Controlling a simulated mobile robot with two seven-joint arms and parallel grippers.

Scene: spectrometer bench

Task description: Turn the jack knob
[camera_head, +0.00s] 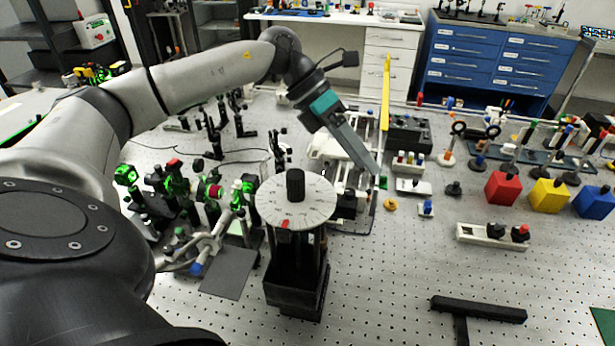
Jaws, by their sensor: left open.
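A black knob (295,184) stands upright at the centre of a round white graduated dial (270,212). A small red mark shows near the dial's front. The dial sits on top of a dark post stand (297,285) on the perforated bench. My left arm reaches in from the left and over the bench. My left gripper (377,172) points down and to the right, well right of the knob and apart from it. It holds nothing that I can see, and its finger gap is hard to make out. My right gripper is not in view.
Green-lit optics (173,180) crowd the bench left of the dial. Red (503,188), yellow (549,195) and blue (594,202) blocks stand at the right. A white holder with knobs (480,236) and a black T-shaped bar (478,309) lie nearer.

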